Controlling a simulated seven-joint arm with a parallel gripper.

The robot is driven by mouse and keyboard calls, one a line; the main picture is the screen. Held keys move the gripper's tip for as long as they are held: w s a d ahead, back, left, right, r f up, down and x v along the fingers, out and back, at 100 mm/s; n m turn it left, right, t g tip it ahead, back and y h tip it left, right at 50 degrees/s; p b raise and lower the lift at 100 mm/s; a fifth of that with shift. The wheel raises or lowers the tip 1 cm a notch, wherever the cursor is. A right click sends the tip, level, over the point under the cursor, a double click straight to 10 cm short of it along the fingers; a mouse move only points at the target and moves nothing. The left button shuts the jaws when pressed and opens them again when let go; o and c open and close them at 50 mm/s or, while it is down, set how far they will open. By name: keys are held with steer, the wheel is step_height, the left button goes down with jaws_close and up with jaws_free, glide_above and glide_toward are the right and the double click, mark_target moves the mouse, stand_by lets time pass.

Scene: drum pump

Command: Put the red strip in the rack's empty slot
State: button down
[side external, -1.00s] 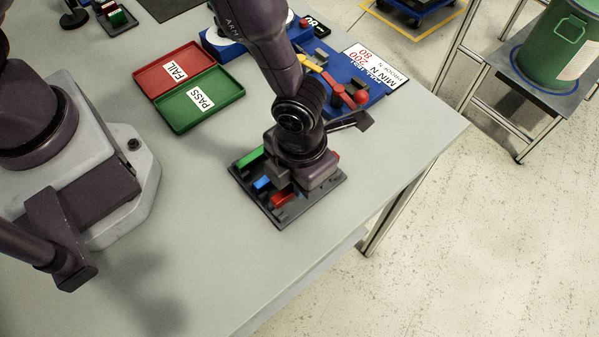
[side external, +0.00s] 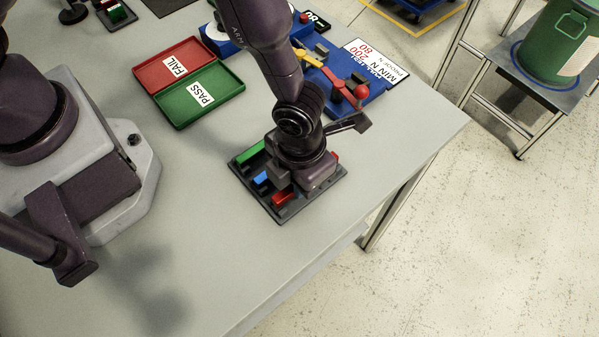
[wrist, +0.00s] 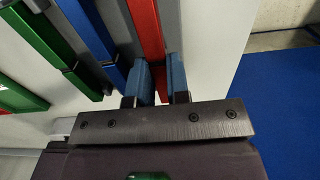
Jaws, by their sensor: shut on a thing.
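The dark grey rack (side external: 264,203) lies on the table under my gripper (side external: 306,186). It holds a green strip (side external: 250,153) and a blue strip (side external: 261,180), roughly parallel. The red strip (side external: 283,198) shows at the gripper's lower left, with a red end at its right. In the wrist view my gripper (wrist: 158,84) has its blue fingertips shut on either side of the red strip (wrist: 146,30). The strip runs parallel to the blue strip (wrist: 80,42) and green strip (wrist: 42,42), between dark grey rack walls. Whether it is fully seated I cannot tell; my gripper hides its middle.
A red FAIL tray (side external: 192,50) and a green PASS tray (side external: 222,83) stand behind the rack. A blue fixture (side external: 378,94) with a yellow and red lever is at the back right. The table (side external: 215,235) in front is clear.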

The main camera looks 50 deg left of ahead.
steer(key=shift+f, duration=0.5)
stand_by(1.0)
steer(key=c, duration=0.7)
jaws_free()
steer(key=shift+r, duration=0.1)
steer(key=shift+r, duration=3.9)
